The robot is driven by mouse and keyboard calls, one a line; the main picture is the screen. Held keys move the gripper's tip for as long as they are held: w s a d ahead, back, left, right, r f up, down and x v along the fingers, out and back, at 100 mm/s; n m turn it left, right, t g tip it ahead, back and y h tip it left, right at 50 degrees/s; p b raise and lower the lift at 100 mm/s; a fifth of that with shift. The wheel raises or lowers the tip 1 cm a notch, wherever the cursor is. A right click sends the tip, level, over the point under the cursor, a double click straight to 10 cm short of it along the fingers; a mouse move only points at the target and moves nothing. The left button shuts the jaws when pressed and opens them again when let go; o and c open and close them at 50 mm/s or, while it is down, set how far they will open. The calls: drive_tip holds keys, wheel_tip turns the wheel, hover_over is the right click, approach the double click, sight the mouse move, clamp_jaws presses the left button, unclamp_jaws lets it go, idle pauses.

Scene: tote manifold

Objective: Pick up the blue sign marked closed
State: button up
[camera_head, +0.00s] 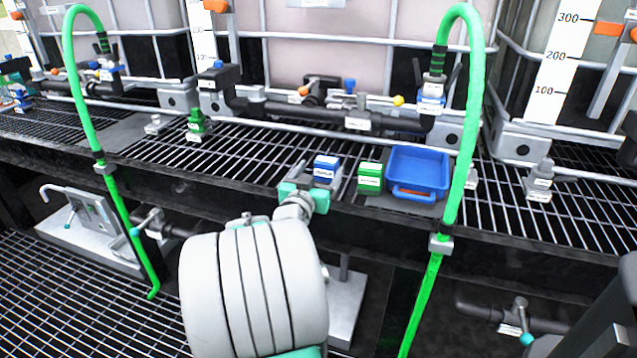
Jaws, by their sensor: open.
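A small blue block sign (326,162) with white label faces stands near the front edge of the grated deck, left of a green block. Its lettering is too small to read, so I cannot confirm that it says closed. My gripper (314,181) is at the end of my pale arm, with its teal mount just in front of and left of the blue sign. It is open, its fingers close to the sign. I cannot tell whether they touch it or stand around it.
A green labelled block (370,177) stands right of the sign. Green hoses (86,115) rise on the left and right (474,100). Pipes and valves (300,108) run behind. Bare grating (245,150) lies left.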

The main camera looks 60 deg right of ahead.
sight(330, 160)
drive_tip(key=d, duration=0.5)
drive_tip(key=d+b, duration=0.1)
drive_tip(key=d, duration=0.1)
drive_tip(key=shift+w+d+f, duration=0.2)
drive_tip(key=shift+w+f, duration=0.05)
drive_tip(key=shift+f, duration=0.1)
drive_tip(key=shift+r, duration=0.1)
drive_tip(key=c, duration=1.5)
